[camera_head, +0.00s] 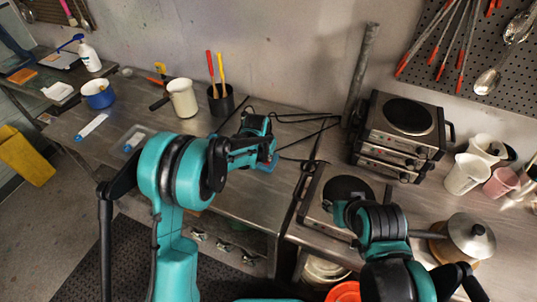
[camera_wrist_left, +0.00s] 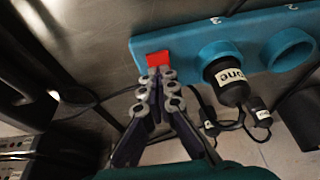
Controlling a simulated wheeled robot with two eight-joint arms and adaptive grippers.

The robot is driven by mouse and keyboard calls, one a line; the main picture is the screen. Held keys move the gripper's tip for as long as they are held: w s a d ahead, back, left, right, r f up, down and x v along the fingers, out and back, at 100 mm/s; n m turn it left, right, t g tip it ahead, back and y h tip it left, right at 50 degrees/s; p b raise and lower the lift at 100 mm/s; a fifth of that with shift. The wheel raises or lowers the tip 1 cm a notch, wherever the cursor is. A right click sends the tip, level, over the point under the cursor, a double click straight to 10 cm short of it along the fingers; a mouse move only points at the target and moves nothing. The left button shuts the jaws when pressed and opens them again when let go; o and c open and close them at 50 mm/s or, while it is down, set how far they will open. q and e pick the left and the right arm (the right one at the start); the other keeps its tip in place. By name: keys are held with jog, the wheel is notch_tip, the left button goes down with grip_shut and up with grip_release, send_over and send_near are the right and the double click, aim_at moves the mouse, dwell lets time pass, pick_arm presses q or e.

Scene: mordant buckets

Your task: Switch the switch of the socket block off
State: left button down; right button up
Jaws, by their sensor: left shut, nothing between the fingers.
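The teal socket block (camera_wrist_left: 185,48) runs across the upper right of the left wrist view. Its red switch (camera_wrist_left: 158,58) sits at the block's left end. A black plug marked "one" (camera_wrist_left: 230,78) is in the socket beside it, and another round socket (camera_wrist_left: 291,50) to the right shows no plug. My left gripper (camera_wrist_left: 155,74) is shut and empty, its fingertips right at the red switch's lower edge; contact is unclear. In the head view my left gripper (camera_head: 262,148) is over the back of the metal table and mostly hides the block. My right gripper's fingers do not show.
Black cables lie around the block. A black cup with tools (camera_head: 220,104) and a cream mug (camera_head: 183,98) stand to the left. Stacked hot plates (camera_head: 398,135) stand to the right, and a single hot plate (camera_head: 318,212) is near my right arm.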

aim_at(266, 164)
pick_arm(q)
jog(key=shift+s+a+f, duration=0.1)
jog(key=shift+s+a, duration=0.1)
jog(key=shift+s, duration=0.15)
jog(key=shift+r, duration=0.35)
jog(key=p+v, duration=0.2)
jog(key=v, duration=0.2)
jog(key=shift+w+d+r+p, duration=0.1)
jog(key=shift+w+r+p, duration=0.15)
jog(key=shift+r+p, duration=0.2)
jog(key=p+v, duration=0.1)
jog(key=v, duration=0.7)
jog(key=shift+s+r, duration=0.15)
jog(key=shift+r, duration=0.1)
